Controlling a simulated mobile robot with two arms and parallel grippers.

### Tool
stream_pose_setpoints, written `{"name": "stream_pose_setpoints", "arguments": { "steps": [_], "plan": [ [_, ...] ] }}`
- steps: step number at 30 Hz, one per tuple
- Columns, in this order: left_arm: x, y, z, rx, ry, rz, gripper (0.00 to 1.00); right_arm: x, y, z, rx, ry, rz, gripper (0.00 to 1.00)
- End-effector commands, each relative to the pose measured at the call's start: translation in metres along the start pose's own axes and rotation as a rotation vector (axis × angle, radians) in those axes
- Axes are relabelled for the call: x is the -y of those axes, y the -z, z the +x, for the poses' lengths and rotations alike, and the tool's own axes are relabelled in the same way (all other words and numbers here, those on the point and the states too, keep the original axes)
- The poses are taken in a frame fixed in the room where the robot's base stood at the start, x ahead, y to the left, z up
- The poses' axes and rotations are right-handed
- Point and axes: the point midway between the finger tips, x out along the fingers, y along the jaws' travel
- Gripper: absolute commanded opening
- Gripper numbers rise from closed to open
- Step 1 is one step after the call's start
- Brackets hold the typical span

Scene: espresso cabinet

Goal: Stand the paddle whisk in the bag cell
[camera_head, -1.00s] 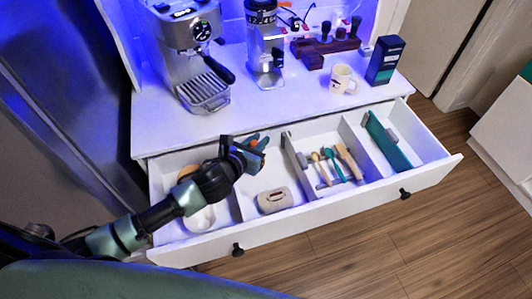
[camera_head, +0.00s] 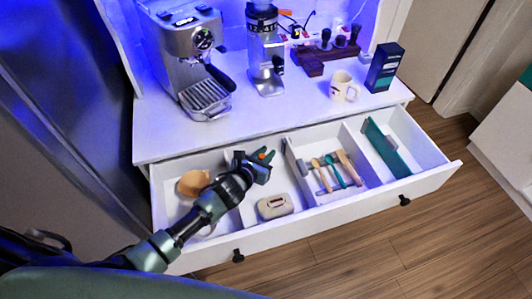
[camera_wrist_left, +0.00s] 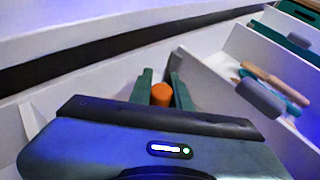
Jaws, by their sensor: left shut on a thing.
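My left gripper (camera_head: 262,156) is over the drawer's second cell from the left, near its back. It is shut on a small orange-ended thing, which I take for the paddle whisk (camera_head: 262,155). In the left wrist view the round orange end (camera_wrist_left: 161,94) stands between the two green fingers (camera_wrist_left: 161,90); the part below is hidden. How high it is above the cell floor, I cannot tell. The drawer (camera_head: 325,210) is open and split by white dividers; which cell is the bag cell, the frames do not mark. My right gripper is not in view.
A beige block (camera_head: 275,206) lies at the front of the second cell. The third cell holds several spoon-like tools (camera_head: 330,172) and a grey piece; a teal board (camera_head: 385,145) is in the right cell. An espresso machine (camera_head: 185,55), grinder (camera_head: 265,55), mug (camera_head: 343,88) and dark box (camera_head: 384,66) stand above.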

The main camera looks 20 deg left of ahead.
Motion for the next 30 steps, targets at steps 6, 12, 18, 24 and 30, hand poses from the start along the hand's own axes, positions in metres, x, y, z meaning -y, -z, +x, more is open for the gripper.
{"name": "stream_pose_setpoints", "arguments": {
  "steps": [6, 12, 18, 24, 30],
  "plan": [
    [0.000, 0.003, 0.001, 0.000, 0.000, 0.000, 0.32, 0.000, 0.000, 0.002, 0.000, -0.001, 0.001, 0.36],
    [0.000, 0.003, 0.001, 0.000, 0.000, 0.000, 0.40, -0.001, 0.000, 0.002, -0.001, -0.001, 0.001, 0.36],
    [0.000, -0.002, -0.001, 0.001, 0.000, -0.001, 0.40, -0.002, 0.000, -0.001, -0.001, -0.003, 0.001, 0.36],
    [0.000, 0.001, -0.028, -0.001, 0.001, 0.004, 0.40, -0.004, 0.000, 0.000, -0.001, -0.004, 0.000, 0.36],
    [0.000, 0.002, -0.072, -0.001, 0.002, 0.003, 0.40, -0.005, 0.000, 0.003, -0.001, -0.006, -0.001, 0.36]
  ]
}}
